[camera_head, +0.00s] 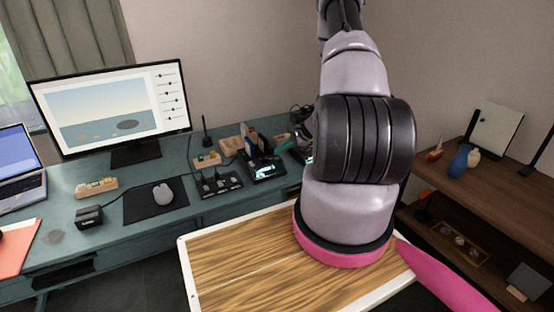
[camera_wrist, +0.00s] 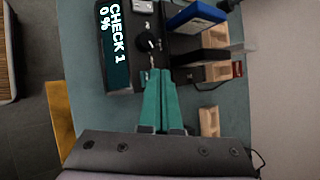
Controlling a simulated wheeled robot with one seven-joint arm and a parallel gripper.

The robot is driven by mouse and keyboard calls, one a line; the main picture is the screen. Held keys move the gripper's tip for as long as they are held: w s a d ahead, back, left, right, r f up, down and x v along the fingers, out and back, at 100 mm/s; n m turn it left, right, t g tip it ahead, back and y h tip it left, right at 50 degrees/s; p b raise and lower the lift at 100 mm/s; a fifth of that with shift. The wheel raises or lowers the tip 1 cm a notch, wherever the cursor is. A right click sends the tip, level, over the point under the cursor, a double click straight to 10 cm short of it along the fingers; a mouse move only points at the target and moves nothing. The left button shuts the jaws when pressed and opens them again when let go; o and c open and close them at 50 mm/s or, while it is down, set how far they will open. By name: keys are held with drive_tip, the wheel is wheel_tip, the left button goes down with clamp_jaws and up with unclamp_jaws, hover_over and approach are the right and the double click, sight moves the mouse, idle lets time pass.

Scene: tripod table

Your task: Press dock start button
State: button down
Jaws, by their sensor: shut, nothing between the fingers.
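The dock (camera_head: 264,168) stands on the desk left of my arm in the head view, with upright pieces in it and a lit display. In the wrist view the dark dock (camera_wrist: 116,62) has a screen reading "CHECK 1 0%". A round black knob (camera_wrist: 148,42) sits on its panel beside the screen. I cannot tell which control is the start button. My gripper (camera_wrist: 153,70), with teal fingers, is shut and empty. Its tips point at the panel just below the knob; I cannot tell whether they touch. My arm hides most of the gripper in the head view.
A blue upright piece (camera_wrist: 195,17) and wooden blocks (camera_wrist: 209,121) lie to the right of my fingers in the wrist view. The desk (camera_head: 115,228) also holds a monitor (camera_head: 112,106), a mouse (camera_head: 163,193) and a laptop (camera_head: 18,168). A wood-topped table (camera_head: 230,262) stands in front.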

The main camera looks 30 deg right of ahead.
sight(280, 158)
drive_tip(key=shift+r, duration=2.55)
drive_tip(key=s+a+r+n+g, duration=0.15)
drive_tip(key=a+r, duration=0.25)
drive_tip(key=r, duration=0.5)
drive_tip(key=s+a+r+n, duration=0.2)
drive_tip(key=a+r+n, duration=0.15)
drive_tip(key=r, duration=0.45)
drive_tip(key=s+a+r+n+g, duration=0.1)
drive_tip(key=s+a+r+n, duration=0.1)
drive_tip(key=a+r, duration=0.5)
drive_tip(key=s+a+r+n+t+h, duration=0.2)
drive_tip(key=s+r+n, duration=0.5)
drive_tip(key=s+r, duration=1.1)
drive_tip(key=s+t+h, duration=0.1)
drive_tip(key=s+h, duration=0.1)
drive_tip(key=s, duration=0.1)
